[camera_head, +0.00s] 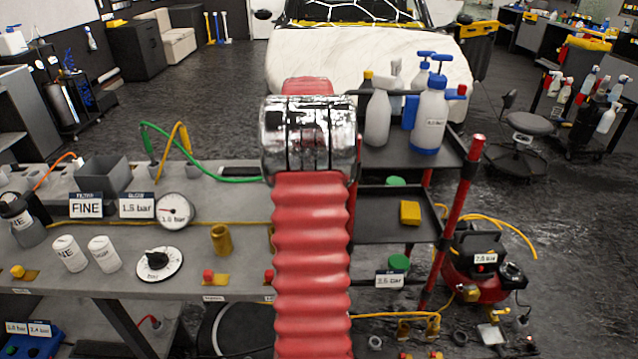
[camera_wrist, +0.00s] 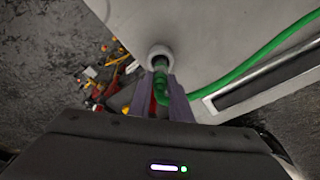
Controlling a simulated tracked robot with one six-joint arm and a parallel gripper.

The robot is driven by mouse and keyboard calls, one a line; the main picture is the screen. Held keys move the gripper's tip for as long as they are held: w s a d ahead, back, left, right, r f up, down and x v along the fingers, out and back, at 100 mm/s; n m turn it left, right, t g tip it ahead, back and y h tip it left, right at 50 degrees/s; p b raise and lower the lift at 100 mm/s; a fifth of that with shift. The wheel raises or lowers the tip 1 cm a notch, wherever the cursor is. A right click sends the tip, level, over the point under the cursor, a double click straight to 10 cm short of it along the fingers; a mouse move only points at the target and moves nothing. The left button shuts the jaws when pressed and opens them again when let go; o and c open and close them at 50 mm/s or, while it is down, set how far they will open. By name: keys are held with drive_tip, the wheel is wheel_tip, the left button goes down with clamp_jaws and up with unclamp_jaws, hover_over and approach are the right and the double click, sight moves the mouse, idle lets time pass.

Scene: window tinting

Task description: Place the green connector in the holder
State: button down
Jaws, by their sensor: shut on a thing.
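In the wrist view my gripper (camera_wrist: 160,92) is shut on the green connector (camera_wrist: 161,80), which sits between its two fingers. The green hose (camera_wrist: 250,62) runs from the upper right down to it. A pale round ring with a dark opening (camera_wrist: 150,54), which looks like the holder, is just beyond the fingertips. The connector's far end overlaps this opening; I cannot tell if it is inside or only in front. In the head view the green hose (camera_head: 205,171) arches over the bench and goes behind my red arm, which hides the gripper, connector and holder.
A grey bench (camera_head: 120,272) at left holds a gauge (camera_head: 174,211), a dial (camera_head: 159,264), white cylinders and a yellow-brown cup (camera_head: 221,239). A black shelf cart (camera_head: 405,228) with spray bottles stands right of my arm. A red compressor (camera_head: 483,270) is on the floor.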

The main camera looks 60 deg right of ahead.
drive_tip(key=shift+f, duration=0.85)
drive_tip(key=c, duration=1.6)
unclamp_jaws()
drive_tip(key=shift+f, duration=0.1)
drive_tip(key=r, duration=0.4)
drive_tip(key=a+r, duration=0.1)
drive_tip(key=r, duration=0.7)
drive_tip(key=shift+w+a, duration=0.3)
drive_tip(key=shift+a, duration=0.1)
